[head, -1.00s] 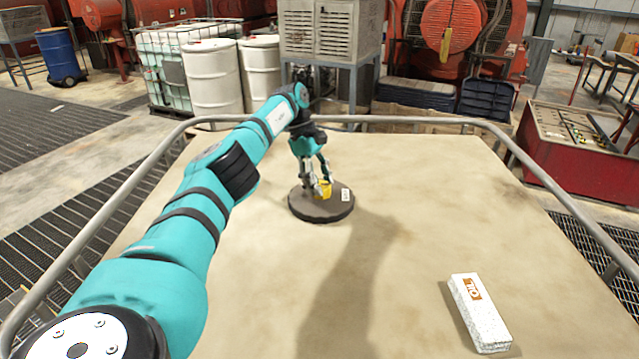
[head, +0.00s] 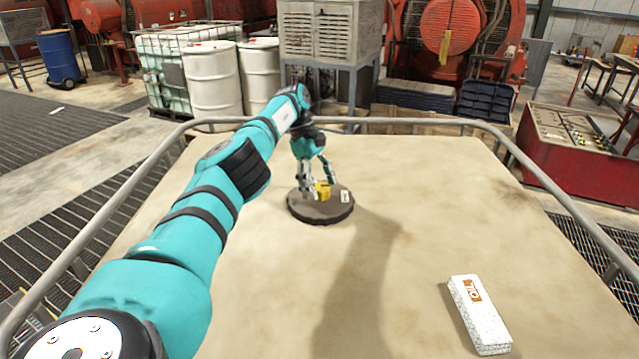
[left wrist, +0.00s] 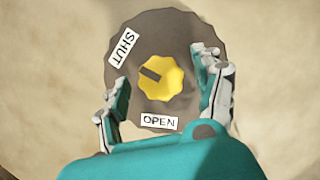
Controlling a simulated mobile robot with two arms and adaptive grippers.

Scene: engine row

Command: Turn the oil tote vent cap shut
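The yellow vent cap (left wrist: 161,77) sits on a round dark disc (left wrist: 150,28), which lies on the table. The cap's dark mark points up-left in the left wrist view, toward the SHUT label (left wrist: 122,48). The OPEN label (left wrist: 160,121) is at the disc's bottom edge there. My left gripper (left wrist: 161,72) is open, with one finger on each side of the cap and gaps between. In the head view, my left gripper (head: 318,186) reaches down over the disc (head: 320,212), around the cap (head: 323,190). My right gripper is not in view.
A white speckled block with an orange label (head: 480,315) lies at the table's front right. A grey rail (head: 420,121) runs around the tan table (head: 430,210). Drums (head: 212,80) and machinery stand beyond the rail.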

